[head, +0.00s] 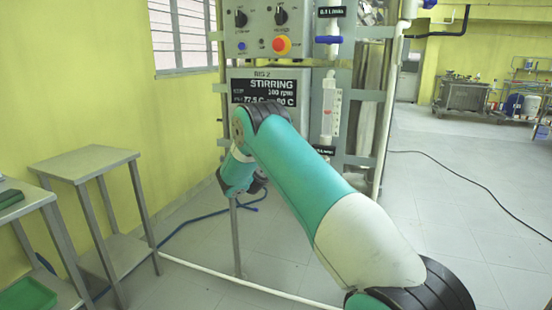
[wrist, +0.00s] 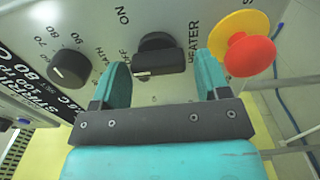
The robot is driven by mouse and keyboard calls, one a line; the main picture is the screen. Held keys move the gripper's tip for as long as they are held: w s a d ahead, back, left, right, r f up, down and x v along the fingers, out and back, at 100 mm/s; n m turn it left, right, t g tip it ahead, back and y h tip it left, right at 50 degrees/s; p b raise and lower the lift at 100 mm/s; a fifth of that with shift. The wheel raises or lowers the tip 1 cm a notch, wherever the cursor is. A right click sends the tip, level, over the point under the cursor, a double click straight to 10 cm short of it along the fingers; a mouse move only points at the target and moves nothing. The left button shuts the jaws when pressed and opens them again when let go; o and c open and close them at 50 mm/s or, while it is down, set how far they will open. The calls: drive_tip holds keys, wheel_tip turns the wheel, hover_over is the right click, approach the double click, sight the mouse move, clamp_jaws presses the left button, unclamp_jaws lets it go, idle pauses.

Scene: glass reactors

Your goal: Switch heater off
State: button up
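In the wrist view, the heater switch is a black rotary knob (wrist: 158,52) with a raised bar handle on a grey panel. The words ON, OFF and HEATER are printed around it. A pale mark shows near the left end of the handle; I cannot tell which setting it points to. My gripper (wrist: 161,66) is open, its two teal fingers apart to the left and right of the handle. In the head view my own arm hides the gripper, and I cannot identify the heater switch there.
In the wrist view a black dial (wrist: 70,69) with temperature numbers is left of the gripper. A red mushroom button (wrist: 250,54) on a yellow base is close to the right finger. In the head view, a display (head: 263,91) and a steel table (head: 84,160) stand nearby.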

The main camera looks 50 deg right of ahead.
drive_tip(key=shift+o, duration=0.6)
drive_tip(key=b+v, duration=0.7)
drive_tip(key=v, duration=1)
drive_tip(key=shift+a+b, duration=0.2)
drive_tip(key=shift+b, duration=0.1)
